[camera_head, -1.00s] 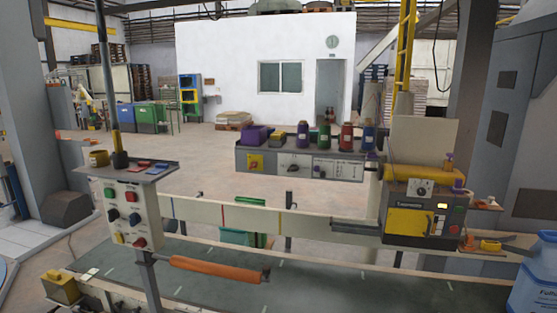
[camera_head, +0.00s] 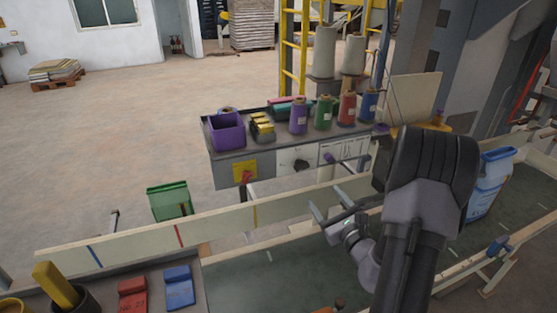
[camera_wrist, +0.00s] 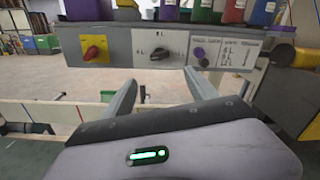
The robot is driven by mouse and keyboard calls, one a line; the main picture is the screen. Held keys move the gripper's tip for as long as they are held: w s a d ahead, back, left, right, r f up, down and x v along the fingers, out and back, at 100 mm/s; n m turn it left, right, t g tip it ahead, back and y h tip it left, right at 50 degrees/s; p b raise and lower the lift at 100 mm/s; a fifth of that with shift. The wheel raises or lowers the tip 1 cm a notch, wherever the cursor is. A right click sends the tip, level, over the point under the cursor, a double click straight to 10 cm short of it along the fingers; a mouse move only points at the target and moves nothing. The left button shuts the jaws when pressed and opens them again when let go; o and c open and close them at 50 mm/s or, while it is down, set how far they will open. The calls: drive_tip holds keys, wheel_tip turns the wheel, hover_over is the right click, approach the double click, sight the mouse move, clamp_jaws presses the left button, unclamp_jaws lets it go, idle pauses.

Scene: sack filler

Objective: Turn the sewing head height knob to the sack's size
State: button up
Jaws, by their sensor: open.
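A black rotary knob (camera_head: 302,164) sits on a white dial plate in the grey control panel (camera_head: 226,172) under the thread shelf. In the wrist view the knob (camera_wrist: 160,54) lies almost straight ahead, with size marks left, above and right of it; its handle seems to point left. I cannot confirm that it is the height knob. My gripper (camera_wrist: 160,76) is open and empty, its two fingers reaching toward the panel below the knob, apart from it. My gripper (camera_head: 325,210) also shows in the head view, short of the panel.
A red switch (camera_wrist: 94,53) on a yellow plate is left of the knob; a small purple knob (camera_wrist: 198,52) is right. Thread spools (camera_head: 323,113) and a purple bin (camera_head: 227,130) stand above. A cream rail (camera_head: 225,221) runs below.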

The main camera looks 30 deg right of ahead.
sight(302, 170)
drive_tip(key=x, duration=1.6)
drive_tip(key=shift+r, duration=0.1)
drive_tip(key=shift+c, duration=0.5)
drive_tip(key=c, duration=1.3)
drive_tip(key=shift+o, duration=0.2)
